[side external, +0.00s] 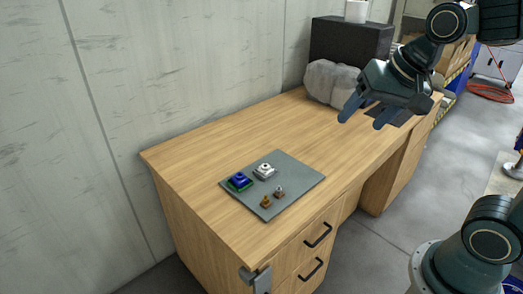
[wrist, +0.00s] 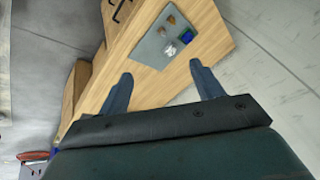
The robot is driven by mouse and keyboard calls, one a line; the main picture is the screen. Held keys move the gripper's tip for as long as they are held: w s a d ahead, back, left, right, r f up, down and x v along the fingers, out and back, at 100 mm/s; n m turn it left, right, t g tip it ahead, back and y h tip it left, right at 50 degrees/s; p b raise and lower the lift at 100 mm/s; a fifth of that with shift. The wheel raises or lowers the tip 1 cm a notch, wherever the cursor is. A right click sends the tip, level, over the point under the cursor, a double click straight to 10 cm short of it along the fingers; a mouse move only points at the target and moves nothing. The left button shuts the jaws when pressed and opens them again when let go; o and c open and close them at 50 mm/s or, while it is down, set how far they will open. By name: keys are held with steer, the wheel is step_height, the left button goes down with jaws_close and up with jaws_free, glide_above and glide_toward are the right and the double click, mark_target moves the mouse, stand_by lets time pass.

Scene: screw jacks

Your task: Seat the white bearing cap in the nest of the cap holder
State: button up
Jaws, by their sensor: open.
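My gripper (side external: 363,114) is open and empty, high above the right part of the desk and well apart from the small parts. Its two fingers also show spread in the wrist view (wrist: 161,72). On a grey mat (side external: 300,180) stand a white-and-grey piece (side external: 264,171), a blue piece on a green base (side external: 239,181) and two small brown pieces. One brown piece (side external: 279,191) has a pale top; the other (side external: 265,202) looks brown all over. The parts are too small to tell surely which is the white bearing cap and which the cap holder.
The wooden desk (side external: 215,150) is clear around the mat. A grey wrapped bundle (side external: 330,82) and a black box (side external: 350,42) with a white container (side external: 356,11) on top stand at its far end. A concrete wall (side external: 170,70) runs behind the desk.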

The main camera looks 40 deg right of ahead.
steer(key=s+f+n, duration=0.1)
steer(key=s+n, duration=0.6)
steer(key=s, duration=0.1)
steer(key=shift+s+a+f, duration=0.15)
steer(key=shift+s+a, duration=0.15)
steer(key=shift+s, duration=0.1)
